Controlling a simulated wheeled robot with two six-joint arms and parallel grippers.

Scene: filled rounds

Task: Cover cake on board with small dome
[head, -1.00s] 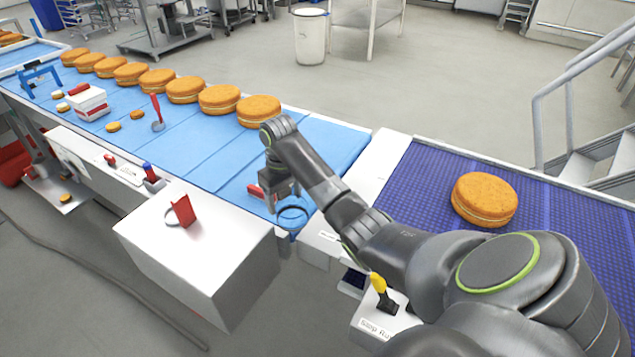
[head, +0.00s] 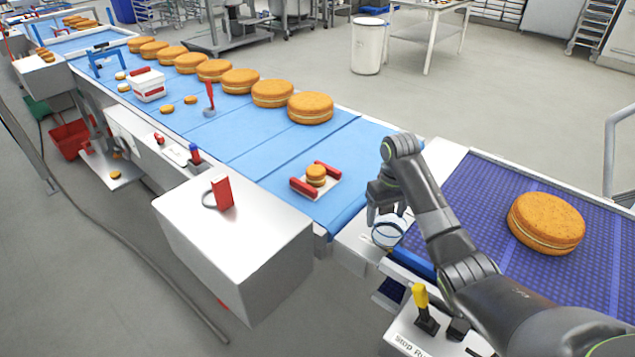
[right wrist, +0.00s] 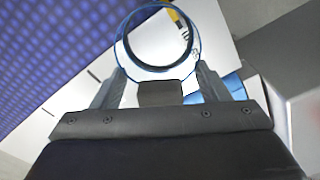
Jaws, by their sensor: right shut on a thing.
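A small round cake (head: 316,172) sits on a white board (head: 326,187) with red bars at two ends, near the right end of the blue belt. My right gripper (head: 386,210) is shut on a small clear dome (head: 388,236) with a blue rim. It holds the dome to the right of the board, apart from the cake, in front of the white strip between the belts. In the right wrist view the dome (right wrist: 120,45) shows as a blue-rimmed ring beyond the two fingers. My left gripper is out of view.
Large filled cakes (head: 310,108) line the far side of the blue belt (head: 265,148). A purple belt (head: 480,190) at the right carries one large cake (head: 546,222). A steel box (head: 235,245) and a yellow-topped lever (head: 420,296) stand at the near side.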

